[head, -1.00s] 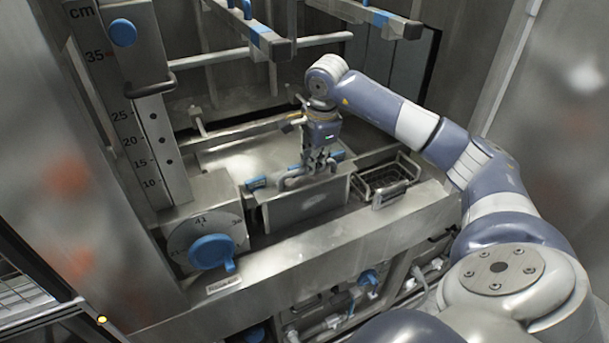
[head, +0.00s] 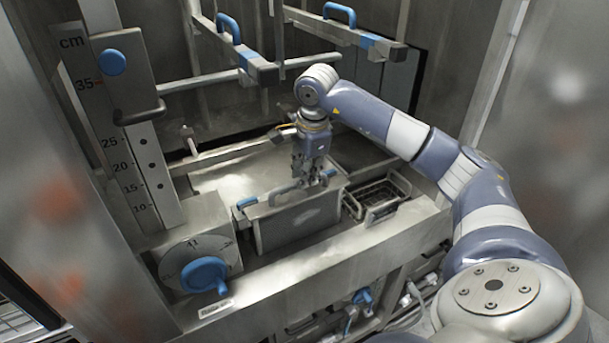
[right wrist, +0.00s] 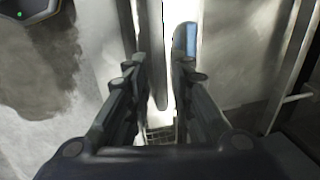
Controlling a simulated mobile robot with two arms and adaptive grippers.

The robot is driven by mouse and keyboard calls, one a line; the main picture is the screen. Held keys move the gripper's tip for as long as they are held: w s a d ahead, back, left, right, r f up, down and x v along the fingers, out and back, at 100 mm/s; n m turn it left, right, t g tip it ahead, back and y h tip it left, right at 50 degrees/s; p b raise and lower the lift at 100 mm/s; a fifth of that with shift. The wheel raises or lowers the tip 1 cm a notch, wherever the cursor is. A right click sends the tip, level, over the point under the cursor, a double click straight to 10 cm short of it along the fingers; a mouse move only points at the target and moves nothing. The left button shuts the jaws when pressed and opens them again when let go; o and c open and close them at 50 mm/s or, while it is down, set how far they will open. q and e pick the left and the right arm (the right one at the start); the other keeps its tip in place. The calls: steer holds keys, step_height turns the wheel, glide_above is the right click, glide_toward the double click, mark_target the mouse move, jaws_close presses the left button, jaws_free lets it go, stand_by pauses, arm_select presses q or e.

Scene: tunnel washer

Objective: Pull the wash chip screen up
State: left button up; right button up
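The wash chip screen (head: 300,218) is a grey metal panel with a bar handle (head: 282,192) along its top and blue pieces at the top ends. It stands upright at the front of the washer's basin. My right gripper (head: 310,182) points down at the handle, with its fingertips close over it. In the right wrist view its two fingers (right wrist: 160,75) are apart, with a narrow grey bar (right wrist: 157,40) and a bright gap between them. Firm contact with the handle cannot be made out. My left gripper is not in view.
A wire basket (head: 380,196) sits right of the screen. A dial with a blue knob (head: 205,274) and a cm scale (head: 140,165) stand at the left. Bars with blue handles (head: 340,14) hang above and behind my right arm. The front ledge (head: 290,278) is clear.

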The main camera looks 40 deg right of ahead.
step_height(320, 180, up, 6)
steer(key=s, duration=0.1)
steer(key=shift+a, duration=0.15)
steer(key=shift+s, duration=0.1)
stand_by(0.4)
